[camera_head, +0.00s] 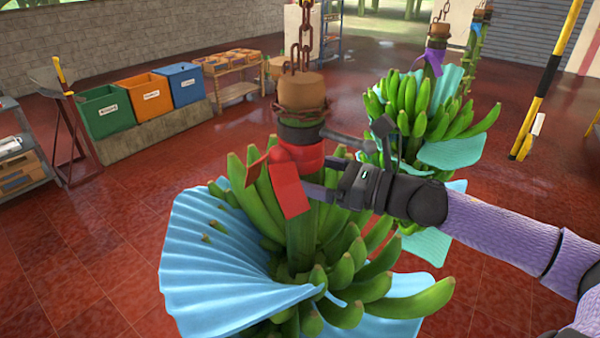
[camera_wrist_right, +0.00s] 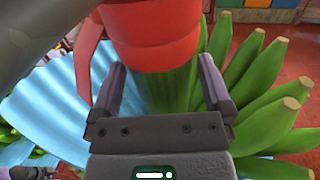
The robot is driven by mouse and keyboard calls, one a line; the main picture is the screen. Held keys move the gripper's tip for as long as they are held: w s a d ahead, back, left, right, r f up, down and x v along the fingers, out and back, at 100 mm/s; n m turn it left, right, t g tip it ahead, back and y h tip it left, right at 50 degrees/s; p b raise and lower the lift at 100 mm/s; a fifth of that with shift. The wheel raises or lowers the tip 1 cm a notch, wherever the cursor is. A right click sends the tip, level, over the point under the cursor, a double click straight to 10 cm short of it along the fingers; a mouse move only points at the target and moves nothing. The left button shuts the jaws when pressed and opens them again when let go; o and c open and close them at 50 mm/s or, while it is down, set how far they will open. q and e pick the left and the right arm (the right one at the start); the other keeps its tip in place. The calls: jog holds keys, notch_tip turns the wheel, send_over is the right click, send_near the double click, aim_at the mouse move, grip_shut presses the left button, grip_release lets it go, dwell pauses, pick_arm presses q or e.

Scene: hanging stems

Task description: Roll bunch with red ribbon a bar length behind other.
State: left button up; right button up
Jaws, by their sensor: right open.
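The bunch with the red ribbon (camera_head: 290,165) hangs closest to me in the head view, its green bananas (camera_head: 345,270) partly wrapped in a blue sheet (camera_head: 220,265). My right gripper (camera_head: 320,162) is at its stem just by the ribbon, coming from the right. In the right wrist view the open jaws (camera_wrist_right: 160,68) stand either side of the green stem (camera_wrist_right: 172,92), below the red ribbon (camera_wrist_right: 160,35); I cannot tell whether they touch it. Another bunch (camera_head: 420,105) with a purple ribbon (camera_head: 433,60) hangs farther back on the right.
A chain (camera_head: 302,35) holds the near stem from above. A yellow and black pole (camera_head: 550,75) hangs at right. Green, orange and blue bins (camera_head: 150,98) stand on a ledge at left, near a wooden table (camera_head: 232,92). The red tiled floor (camera_head: 110,230) at left is clear.

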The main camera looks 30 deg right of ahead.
jog(key=shift+w+a+r, duration=0.15)
jog(key=shift+w+a, duration=0.15)
jog(key=shift+w, duration=0.2)
jog(key=shift+w+a+p, duration=0.4)
jog(key=shift+w+a, duration=0.05)
jog(key=shift+w, duration=0.15)
jog(key=shift+c, duration=0.3)
grip_shut()
